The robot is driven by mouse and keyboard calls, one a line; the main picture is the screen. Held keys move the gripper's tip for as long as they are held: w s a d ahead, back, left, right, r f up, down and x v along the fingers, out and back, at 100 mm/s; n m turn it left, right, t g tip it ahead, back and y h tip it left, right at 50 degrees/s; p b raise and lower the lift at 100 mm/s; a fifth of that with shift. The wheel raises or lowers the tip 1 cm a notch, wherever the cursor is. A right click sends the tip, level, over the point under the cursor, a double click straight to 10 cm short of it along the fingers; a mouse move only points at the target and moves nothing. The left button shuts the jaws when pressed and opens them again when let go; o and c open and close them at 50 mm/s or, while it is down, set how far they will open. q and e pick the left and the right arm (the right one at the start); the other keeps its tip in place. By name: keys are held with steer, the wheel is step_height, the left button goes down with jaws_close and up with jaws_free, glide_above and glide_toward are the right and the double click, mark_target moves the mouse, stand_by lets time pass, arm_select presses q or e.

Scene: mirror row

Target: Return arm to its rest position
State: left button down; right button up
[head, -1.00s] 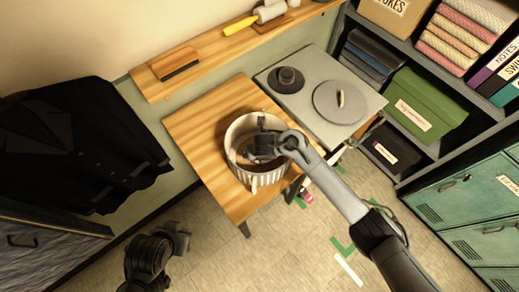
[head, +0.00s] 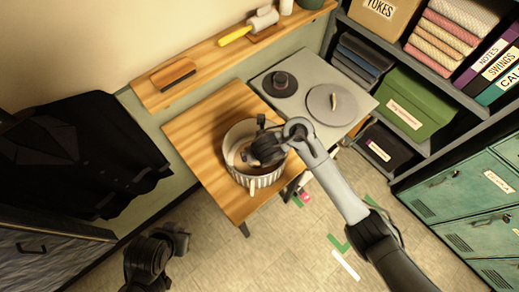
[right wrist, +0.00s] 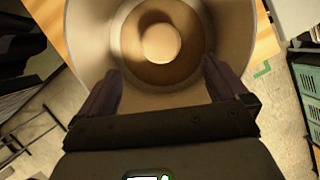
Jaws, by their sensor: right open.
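My right gripper (head: 262,150) is over the mouth of a white ribbed tub (head: 243,178) on a wooden table. In the right wrist view its two fingers (right wrist: 160,88) are spread apart, with nothing between them. The tub's pale inner wall (right wrist: 85,35) lies beyond the fingers there, and a round tan piece (right wrist: 160,43) sits in a brown ring at its bottom. In the head view the gripper and wrist hide part of the tub's inside. My left gripper (head: 180,240) hangs low at the bottom left, away from the table; its jaws are too dark to read.
The wooden table (head: 195,125) adjoins a grey top (head: 300,70) with a round lid (head: 325,108) and a dark round piece (head: 278,84). A wall shelf (head: 150,97) holds a brush (head: 172,75). Shelving and green lockers (head: 465,195) stand right. Dark coats (head: 80,150) hang left.

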steer(key=shift+s+r, duration=0.1)
stand_by(0.4)
steer(key=s+d+r+n+p, duration=0.1)
steer(key=s+d+n, duration=0.9)
steer(key=n, duration=0.7)
steer(key=s+d+r+n+h+p, duration=0.1)
steer(key=s+d+n, duration=0.9)
steer(key=s+n, duration=0.4)
steer(key=shift+s+d+r+n+g, duration=0.2)
steer(key=shift+d+n+g, duration=0.2)
steer(key=shift+n, duration=1.5)
steer(key=shift+a, duration=0.1)
